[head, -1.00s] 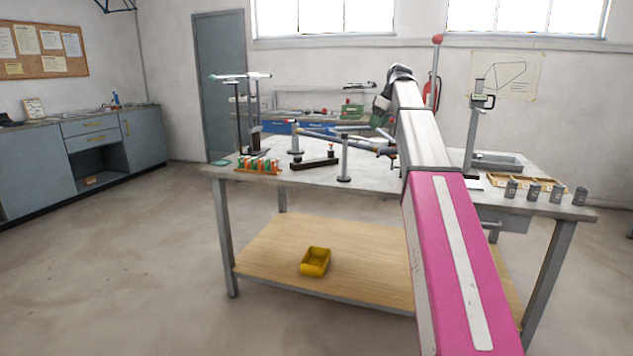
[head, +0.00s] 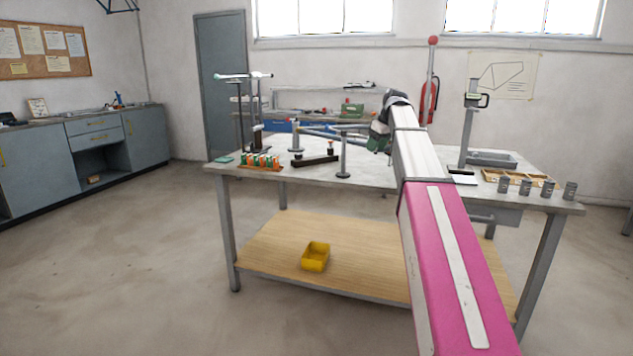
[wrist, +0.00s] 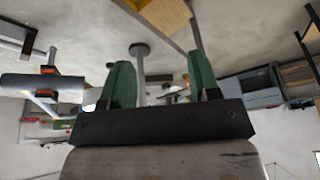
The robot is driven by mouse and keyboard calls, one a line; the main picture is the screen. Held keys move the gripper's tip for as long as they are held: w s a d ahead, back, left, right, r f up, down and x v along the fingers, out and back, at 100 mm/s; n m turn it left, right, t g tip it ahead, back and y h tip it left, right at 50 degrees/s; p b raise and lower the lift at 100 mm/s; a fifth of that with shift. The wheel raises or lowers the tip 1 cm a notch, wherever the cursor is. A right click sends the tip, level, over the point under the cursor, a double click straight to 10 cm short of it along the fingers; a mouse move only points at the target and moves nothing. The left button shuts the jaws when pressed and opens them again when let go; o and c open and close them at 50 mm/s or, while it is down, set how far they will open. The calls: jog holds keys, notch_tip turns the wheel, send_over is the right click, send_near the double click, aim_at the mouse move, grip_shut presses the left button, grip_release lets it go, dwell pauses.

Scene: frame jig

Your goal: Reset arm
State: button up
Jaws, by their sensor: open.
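In the head view the jig's tubes (head: 325,130) and a round-based post (head: 343,160) stand to the left of my gripper. My arm hides part of the bench behind it.
A rack with green and orange pieces (head: 262,163) sits at the bench's left. A tall stand (head: 468,125), a divided wooden tray (head: 520,180) and several grey cylinders (head: 548,189) are at the right. A yellow bin (head: 315,256) is on the lower shelf.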

jog(key=s+a+f+m, duration=0.1)
jog(key=s+f+m, duration=0.35)
jog(key=f, duration=1.25)
jog(key=s+a+f+m+g+h, duration=0.2)
jog(key=s+f+m+h, duration=0.1)
jog(key=s+f, duration=2.5)
notch_tip(320, 180, down, 2)
jog(key=shift+f+m+g, duration=0.1)
jog(key=shift+m+g, duration=0.2)
jog(key=shift+m, duration=0.35)
jog(key=shift+a, duration=0.1)
